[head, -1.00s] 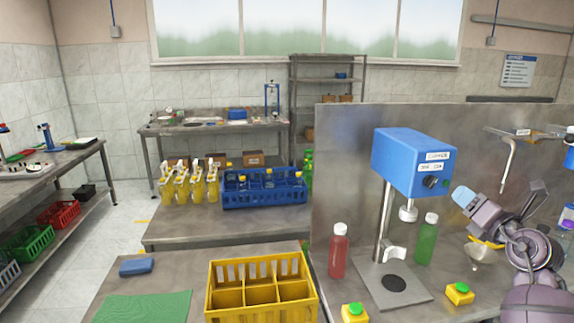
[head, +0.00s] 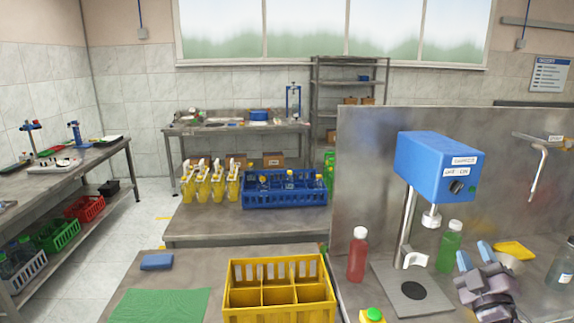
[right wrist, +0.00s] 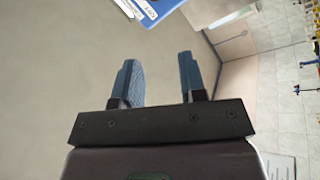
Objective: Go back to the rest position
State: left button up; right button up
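My right gripper (head: 475,256) is at the right of the head view, above the bench beside the green bottle (head: 449,246). In the right wrist view its two blue fingers (right wrist: 160,80) stand apart with nothing between them. The blue capping machine (head: 437,165) stands on the bench to the left of and above this gripper. Part of the machine also shows at the top of the right wrist view (right wrist: 152,10). My left gripper is not in view.
A red bottle (head: 357,254) stands left of the machine. A yellow dish (head: 513,251) lies right of my gripper. A metal panel (head: 365,135) backs the bench. A yellow crate (head: 278,314) is at the front, and a blue crate (head: 285,198) with bottles stands farther back.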

jog(key=s+a+f+m+g+y, duration=0.1)
jog(key=s+a+f+m+g, duration=0.1)
jog(key=f, duration=0.5)
jog(key=s+a+f+m+g, duration=0.2)
jog(key=s+f+m, duration=0.1)
jog(key=f, duration=0.4)
jog(key=s+a+f+m+g+y, duration=0.1)
jog(key=s+a+f+g, duration=0.2)
jog(key=s+f, duration=0.6)
jog(key=s+a+f+m+g+y+b, duration=0.1)
jog(key=s+a+f+m+g, duration=0.1)
jog(key=s+f, duration=0.7)
jog(key=shift+s+a+f+g, duration=0.4)
jog(key=shift+a+g, duration=0.3)
jog(key=shift+a, duration=0.45)
